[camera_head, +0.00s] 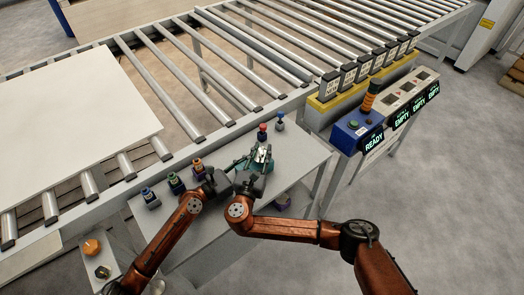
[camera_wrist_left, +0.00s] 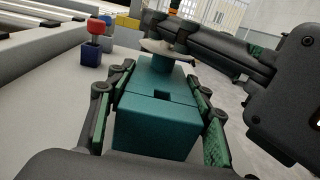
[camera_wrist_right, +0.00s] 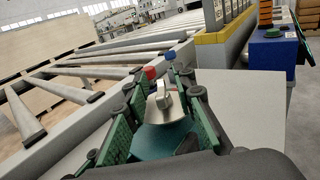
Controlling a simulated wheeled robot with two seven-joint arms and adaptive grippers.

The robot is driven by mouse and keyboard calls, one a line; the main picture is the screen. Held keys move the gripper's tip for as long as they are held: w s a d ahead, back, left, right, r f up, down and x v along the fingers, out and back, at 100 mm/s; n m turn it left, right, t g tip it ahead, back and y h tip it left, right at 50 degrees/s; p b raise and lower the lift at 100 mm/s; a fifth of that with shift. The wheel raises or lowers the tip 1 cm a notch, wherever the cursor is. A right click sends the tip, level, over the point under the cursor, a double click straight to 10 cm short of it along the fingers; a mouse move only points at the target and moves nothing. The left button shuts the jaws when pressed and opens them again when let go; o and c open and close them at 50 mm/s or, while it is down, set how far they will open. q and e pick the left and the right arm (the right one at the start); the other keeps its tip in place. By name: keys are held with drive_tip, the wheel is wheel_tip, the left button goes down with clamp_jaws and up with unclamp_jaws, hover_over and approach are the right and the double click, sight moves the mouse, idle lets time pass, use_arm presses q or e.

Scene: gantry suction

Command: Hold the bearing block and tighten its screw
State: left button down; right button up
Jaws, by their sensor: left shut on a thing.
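The teal bearing block (camera_head: 243,164) stands on the grey bench; in the left wrist view the block (camera_wrist_left: 155,125) sits between my left gripper's green pads. My left gripper (camera_wrist_left: 160,82) is shut on the block's two sides. The silvery screw (camera_wrist_right: 164,104), with a raised wing-like head on a round flange, stands on top of the block in the right wrist view. My right gripper (camera_wrist_right: 165,90) is over the block, its fingers on both sides of the screw head with visible gaps, so it looks open. In the head view the two grippers crowd together and partly hide the block.
A red-topped blue piece (camera_head: 262,132) and a blue piece (camera_head: 280,122) stand behind the block. Several small knobbed pieces (camera_head: 174,182) line the bench's left. A roller conveyor (camera_head: 190,75) runs behind. A blue box with a READY display (camera_head: 358,130) stands right.

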clamp_jaws()
idle(0.3)
drive_tip(key=shift+d+f+n+y, duration=0.15)
drive_tip(key=shift+n+y, duration=0.25)
drive_tip(key=shift+y, duration=0.2)
drive_tip(key=shift+a+n+t+y, duration=0.2)
drive_tip(key=shift+n+t+y, duration=0.1)
drive_tip(key=shift+n+y, duration=0.3)
unclamp_jaws()
